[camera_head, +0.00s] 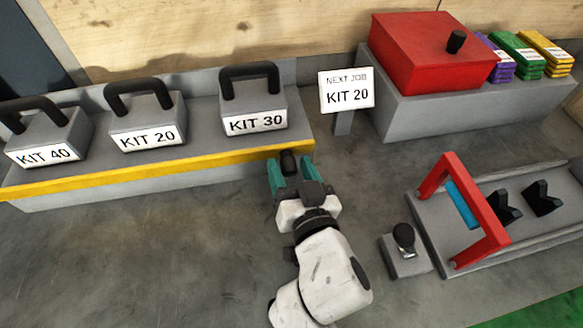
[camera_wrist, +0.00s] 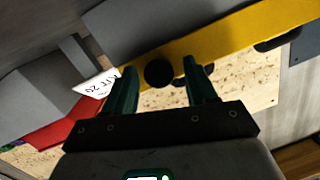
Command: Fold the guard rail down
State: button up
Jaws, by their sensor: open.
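A yellow rail (camera_head: 160,164) runs along the front edge of the grey kit shelf (camera_head: 100,187); it looks like the guard rail. It also crosses the wrist view (camera_wrist: 235,38). A black round knob (camera_head: 288,160) is near its right end and shows in the wrist view (camera_wrist: 158,73). My gripper (camera_head: 290,171) is at that end of the rail, its teal fingers apart on either side of the knob. The wrist view shows the open fingers (camera_wrist: 159,69) and a gap beside the knob. I cannot tell whether either finger touches it.
Kit boxes KIT 40 (camera_head: 50,137), KIT 20 (camera_head: 147,119) and KIT 30 (camera_head: 255,110) stand behind the rail. A job sign (camera_head: 346,91) reads KIT 20. At right are a red box (camera_head: 425,55), a red frame (camera_head: 478,190) and a small lever (camera_head: 404,240).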

jog(key=b+v, duration=0.1)
jog(key=v, duration=0.9)
jog(key=shift+s+d, duration=0.15)
jog(key=shift+s, duration=0.15)
jog(key=shift+r, duration=0.1)
